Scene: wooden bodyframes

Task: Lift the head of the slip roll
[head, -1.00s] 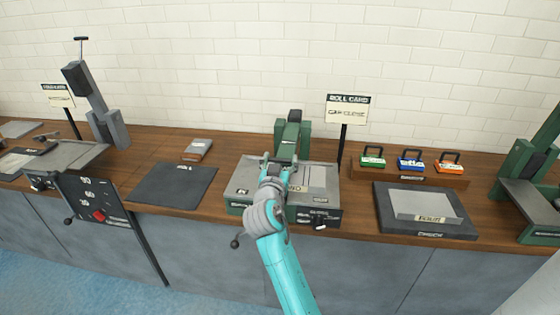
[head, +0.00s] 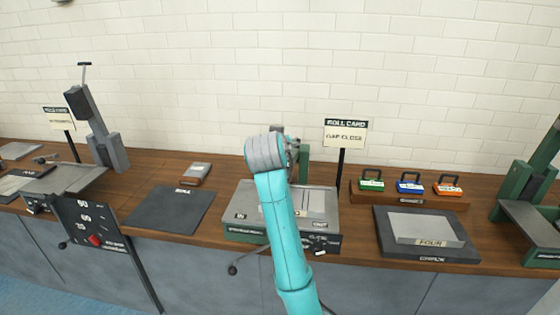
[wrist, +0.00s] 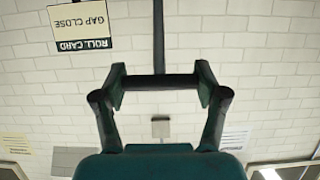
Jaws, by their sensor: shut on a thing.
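The slip roll (head: 243,196), with a grey top and green base, stands on the bench mid-picture in the head view. My arm covers much of it. Part of its upright green head (head: 303,165) shows just right of my wrist. My gripper (head: 297,150) is raised above the slip roll, mostly hidden behind my wrist. In the wrist view, its two fingers are shut on the ends of a short dark bar (wrist: 160,82), which seems to be the head's handle.
The roll card sign (head: 345,132) stands close behind on the right. A rack (head: 408,196) of coloured weights and a grey plate (head: 425,229) lie to the right. A dark mat (head: 170,211) lies left, with a clamp-like machine (head: 100,135) beyond.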

